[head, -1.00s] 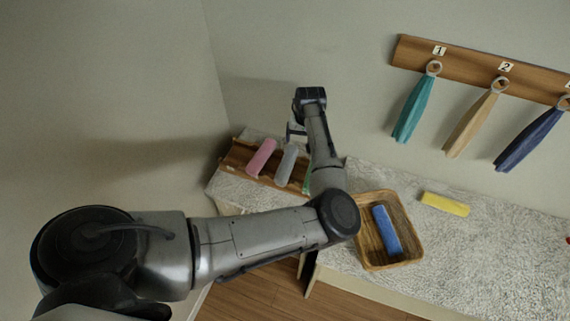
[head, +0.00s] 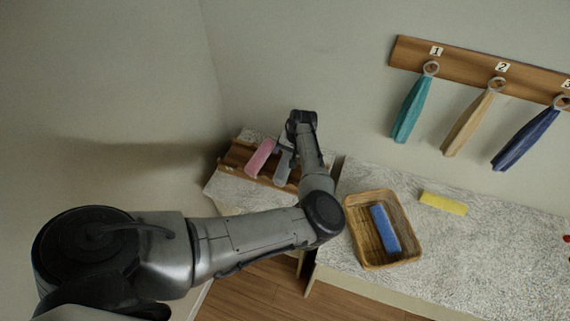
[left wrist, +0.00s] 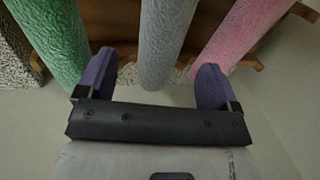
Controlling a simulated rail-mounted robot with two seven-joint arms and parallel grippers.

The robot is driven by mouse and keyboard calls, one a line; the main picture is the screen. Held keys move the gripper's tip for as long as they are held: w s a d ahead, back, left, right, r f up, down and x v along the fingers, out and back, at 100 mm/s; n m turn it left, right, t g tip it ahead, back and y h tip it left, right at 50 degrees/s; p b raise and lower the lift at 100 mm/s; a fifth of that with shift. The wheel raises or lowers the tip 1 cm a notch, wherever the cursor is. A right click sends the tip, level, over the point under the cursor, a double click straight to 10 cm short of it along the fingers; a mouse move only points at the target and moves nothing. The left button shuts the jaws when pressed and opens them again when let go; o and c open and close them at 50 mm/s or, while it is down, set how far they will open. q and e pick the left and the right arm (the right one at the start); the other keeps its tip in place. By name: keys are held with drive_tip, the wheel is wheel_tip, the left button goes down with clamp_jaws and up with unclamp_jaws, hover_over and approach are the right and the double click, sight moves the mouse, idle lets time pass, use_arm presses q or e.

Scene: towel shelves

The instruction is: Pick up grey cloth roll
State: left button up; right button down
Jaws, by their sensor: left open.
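The grey cloth roll (head: 283,166) lies on a wooden rack at the back left, just right of the pink roll (head: 261,157). In the left wrist view the grey roll (left wrist: 164,45) runs down from the top edge, and its near end lies between the two fingers. My left gripper (left wrist: 155,80) is open, with a gap between each finger and the grey roll. In the head view my left gripper (head: 284,146) is over the far end of the grey roll, partly hidden by my wrist. My right gripper does not show.
A green roll (left wrist: 52,38) lies close beside the left finger, and the pink roll (left wrist: 237,35) is close to the right finger. A wicker basket (head: 352,217) holds a blue roll (head: 385,229). A yellow roll (head: 443,203) lies right of it. Towels hang on the wall.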

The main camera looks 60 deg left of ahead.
sight(288, 157)
use_arm(q)
drive_tip(key=shift+p+x, duration=0.35)
drive_tip(key=shift+x, duration=2.25)
drive_tip(key=shift+a, duration=0.1)
drive_tip(key=c, duration=1)
